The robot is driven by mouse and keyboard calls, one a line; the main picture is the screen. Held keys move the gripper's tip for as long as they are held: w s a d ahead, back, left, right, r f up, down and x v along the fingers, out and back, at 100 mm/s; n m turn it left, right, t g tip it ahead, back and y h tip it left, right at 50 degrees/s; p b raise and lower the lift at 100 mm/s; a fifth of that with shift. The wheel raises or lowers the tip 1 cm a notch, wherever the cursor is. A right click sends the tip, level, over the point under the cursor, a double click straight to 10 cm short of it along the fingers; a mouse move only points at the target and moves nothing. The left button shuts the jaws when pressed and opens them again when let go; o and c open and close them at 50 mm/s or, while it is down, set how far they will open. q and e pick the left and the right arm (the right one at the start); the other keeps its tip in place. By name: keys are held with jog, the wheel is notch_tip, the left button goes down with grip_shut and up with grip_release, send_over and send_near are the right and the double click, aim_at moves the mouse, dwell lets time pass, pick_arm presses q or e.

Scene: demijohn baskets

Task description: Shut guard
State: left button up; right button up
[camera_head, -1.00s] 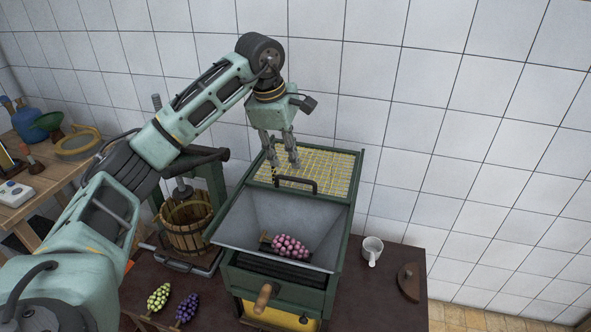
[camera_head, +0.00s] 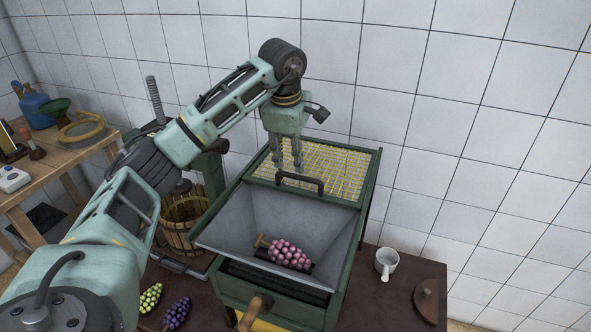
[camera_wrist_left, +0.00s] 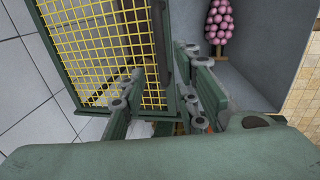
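The guard (camera_head: 323,165) is a yellow wire mesh in a green frame. It lies over the back part of the green crusher, leaving the grey hopper (camera_head: 225,232) in front uncovered. Its dark bar handle (camera_head: 320,186) is at the front edge. My left gripper (camera_head: 287,170) points down at the left end of this handle. In the left wrist view its fingers (camera_wrist_left: 163,72) are apart, with the mesh guard (camera_wrist_left: 100,45) on the left and a dark bar seen between them. I cannot tell whether they touch it. My right gripper is not in view.
A pink grape bunch (camera_head: 286,254) lies in the hopper. A white mug (camera_head: 386,262) and a brown lid (camera_head: 428,298) stand right of the crusher. A wooden basket press (camera_head: 180,222) is at the left; green grapes (camera_head: 150,297) and dark grapes (camera_head: 177,312) lie in front.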

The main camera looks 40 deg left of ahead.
aim_at(293, 176)
pick_arm(q)
jog(key=f, duration=0.1)
jog(key=f+p, duration=0.1)
jog(key=f, duration=0.2)
jog(key=shift+w+a+f, duration=0.15)
jog(key=shift+w+f, duration=0.1)
jog(key=shift+f, duration=0.05)
jog(key=shift+w+f, duration=0.2)
jog(key=shift+f, duration=0.2)
jog(key=shift+s, duration=0.15)
jog(key=shift+c, duration=0.6)
grip_shut()
